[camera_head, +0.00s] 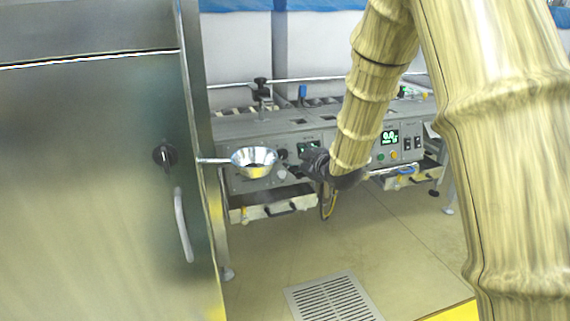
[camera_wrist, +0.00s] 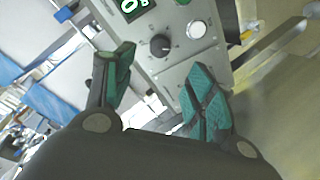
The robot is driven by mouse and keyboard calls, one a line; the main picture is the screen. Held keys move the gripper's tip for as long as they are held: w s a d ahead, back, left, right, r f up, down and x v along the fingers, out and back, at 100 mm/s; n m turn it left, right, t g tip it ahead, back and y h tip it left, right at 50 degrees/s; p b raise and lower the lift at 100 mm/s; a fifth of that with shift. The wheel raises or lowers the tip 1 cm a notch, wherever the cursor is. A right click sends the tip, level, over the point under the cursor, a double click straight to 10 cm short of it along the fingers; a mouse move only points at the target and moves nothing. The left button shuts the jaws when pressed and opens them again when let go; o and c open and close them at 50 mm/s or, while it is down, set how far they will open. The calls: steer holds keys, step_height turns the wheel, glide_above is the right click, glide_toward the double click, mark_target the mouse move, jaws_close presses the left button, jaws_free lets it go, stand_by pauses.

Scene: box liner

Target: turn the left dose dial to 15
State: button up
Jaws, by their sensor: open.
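A round black dial (camera_wrist: 160,45) with printed marks around it sits on a grey control panel in the wrist view. The number its pointer faces is too small to read. My gripper (camera_wrist: 163,68) has two green-padded fingers spread apart, with the dial in the gap ahead of them. The fingers appear apart from the dial, with nothing between the pads. In the head view, my dark gripper (camera_head: 308,162) is in front of the left control panel, and the arm and gripper hide part of it.
A lit display (camera_wrist: 132,8) and a white button (camera_wrist: 196,29) flank the dial. In the head view, a metal funnel (camera_head: 255,163) juts from a steel cabinet (camera_head: 90,180) close left of my gripper. A drawer (camera_head: 270,207) sits below. A second panel display (camera_head: 389,136) is to the right.

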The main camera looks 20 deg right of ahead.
mark_target(283, 154)
steer(key=b+x, duration=0.4)
steer(key=x, duration=0.6)
steer(key=shift+w+f, duration=0.1)
steer(key=shift+w, duration=0.3)
steer(key=shift+c, duration=0.5)
steer(key=c, duration=0.9)
